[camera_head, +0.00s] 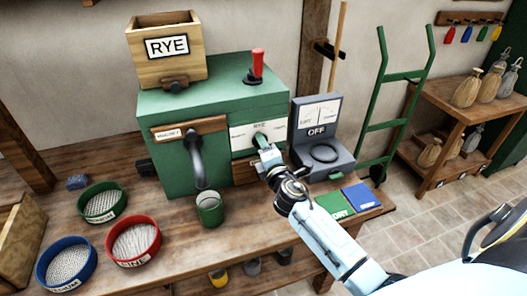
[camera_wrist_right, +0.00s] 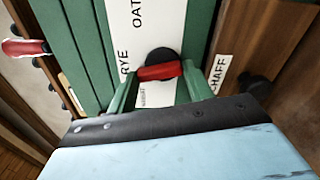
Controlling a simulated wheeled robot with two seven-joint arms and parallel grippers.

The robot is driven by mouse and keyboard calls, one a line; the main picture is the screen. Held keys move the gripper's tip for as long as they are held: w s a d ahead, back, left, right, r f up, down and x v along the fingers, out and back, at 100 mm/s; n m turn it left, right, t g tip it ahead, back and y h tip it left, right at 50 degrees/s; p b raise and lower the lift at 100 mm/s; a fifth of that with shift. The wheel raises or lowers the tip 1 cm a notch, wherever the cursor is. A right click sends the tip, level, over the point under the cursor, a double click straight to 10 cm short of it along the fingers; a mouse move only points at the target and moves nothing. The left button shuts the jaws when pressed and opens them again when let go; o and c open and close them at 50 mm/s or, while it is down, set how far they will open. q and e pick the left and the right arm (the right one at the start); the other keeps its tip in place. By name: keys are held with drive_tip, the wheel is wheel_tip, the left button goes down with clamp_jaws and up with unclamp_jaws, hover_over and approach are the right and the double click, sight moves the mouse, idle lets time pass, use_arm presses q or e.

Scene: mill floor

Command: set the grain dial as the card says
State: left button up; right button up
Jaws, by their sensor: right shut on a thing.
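The grain dial's white plate (camera_head: 240,137) is on the front of the green mill (camera_head: 222,92). It reads RYE at the top in the head view, with smaller labels at either side. The right wrist view shows RYE, part of OAT and a small, unclear label on the plate (camera_wrist_right: 172,25). My right gripper (camera_head: 262,143) is shut on the dial's red handle (camera_wrist_right: 160,72), in front of a dark round hub (camera_wrist_right: 162,55). Which end of the handle points is unclear. A RYE card (camera_head: 167,46) is on the wooden hopper (camera_head: 138,66). My left gripper is out of view.
A red lever (camera_head: 257,62) stands on the mill. A grey meter box (camera_head: 318,118) reading OFF stands to its right. A green cup (camera_head: 209,208) and several round sieves, one red (camera_head: 133,241), stand on the bench. Green and blue cards (camera_head: 361,197) lie at its right end.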

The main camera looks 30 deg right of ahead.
drive_tip(key=shift+m, duration=1.3)
drive_tip(key=o, duration=1)
drive_tip(key=shift+s, duration=0.1)
drive_tip(key=v, duration=1.3)
drive_tip(key=shift+s+d+b, duration=0.1)
drive_tip(key=shift+b, duration=0.3)
